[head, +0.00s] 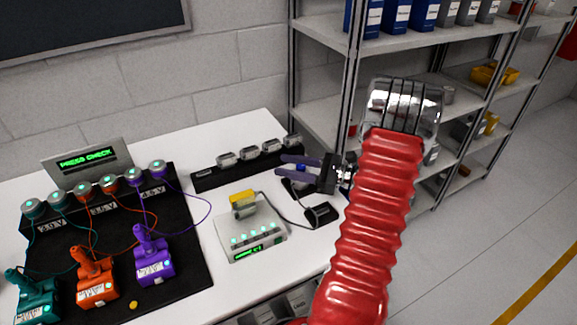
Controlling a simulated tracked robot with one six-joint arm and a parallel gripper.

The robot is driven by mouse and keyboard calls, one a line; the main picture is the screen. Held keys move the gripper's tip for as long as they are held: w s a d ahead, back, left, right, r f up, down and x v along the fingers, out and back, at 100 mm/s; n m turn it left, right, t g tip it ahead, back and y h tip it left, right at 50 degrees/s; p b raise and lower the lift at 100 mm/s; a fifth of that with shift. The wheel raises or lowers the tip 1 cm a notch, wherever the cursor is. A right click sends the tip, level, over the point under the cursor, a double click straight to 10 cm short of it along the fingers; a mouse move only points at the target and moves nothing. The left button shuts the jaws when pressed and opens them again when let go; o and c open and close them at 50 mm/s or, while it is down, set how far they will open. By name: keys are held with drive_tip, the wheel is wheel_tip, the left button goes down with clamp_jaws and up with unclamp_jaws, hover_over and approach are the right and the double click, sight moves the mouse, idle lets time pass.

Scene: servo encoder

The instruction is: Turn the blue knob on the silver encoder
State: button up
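My gripper (281,166) reaches in from the right over the white table, with its two dark purple fingers pointing left and apart. A small blue patch (287,173) shows by the lower finger. It may be the blue knob, but it is too small to tell, and I cannot tell whether it touches the finger. Several silver units (250,154) stand in a row on a black strip just behind and left of the fingers. I cannot tell which one is the silver encoder. Another silver part with a yellow top (242,198) sits on a pale tester box.
The pale tester box (252,236) with green lights is cabled to a black piece (321,214). A black mat (190,268) at left holds teal, orange and purple wired devices and a "PRESS CHECK" display (85,160). Metal shelves (322,120) stand close behind my arm.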

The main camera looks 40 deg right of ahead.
sight(300, 165)
drive_tip(key=shift+c, duration=0.6)
clamp_jaws()
drive_tip(key=shift+w+m+h, duration=0.1)
drive_tip(key=shift+m+h, duration=0.2)
drive_tip(key=shift+h, duration=0.1)
drive_tip(key=m+h, duration=0.2)
drive_tip(key=h, duration=0.1)
drive_tip(key=d+m+t+h, duration=0.1)
drive_tip(key=h, duration=0.1)
drive_tip(key=m+t+h, duration=0.1)
drive_tip(key=m+h, duration=0.1)
drive_tip(key=h, duration=0.1)
drive_tip(key=shift+w+d+m+h, duration=0.2)
drive_tip(key=shift+d+m+h, duration=0.1)
drive_tip(key=shift+s+d+m+g+h, duration=0.1)
drive_tip(key=shift+d+m+g+h, duration=0.2)
drive_tip(key=shift+m+h, duration=0.85)
drive_tip(key=shift+s+d+m+g+h, duration=0.1)
drive_tip(key=shift+d+m+g+h, duration=0.4)
drive_tip(key=shift+h, duration=1)
drive_tip(key=shift+d+m+g+h, duration=0.1)
drive_tip(key=shift+d+m+h, duration=0.05)
drive_tip(key=shift+m+h, duration=1.05)
drive_tip(key=shift+d+r+h, duration=0.1)
drive_tip(key=shift+h, duration=0.35)
drive_tip(key=shift+o, duration=0.6)
unclamp_jaws()
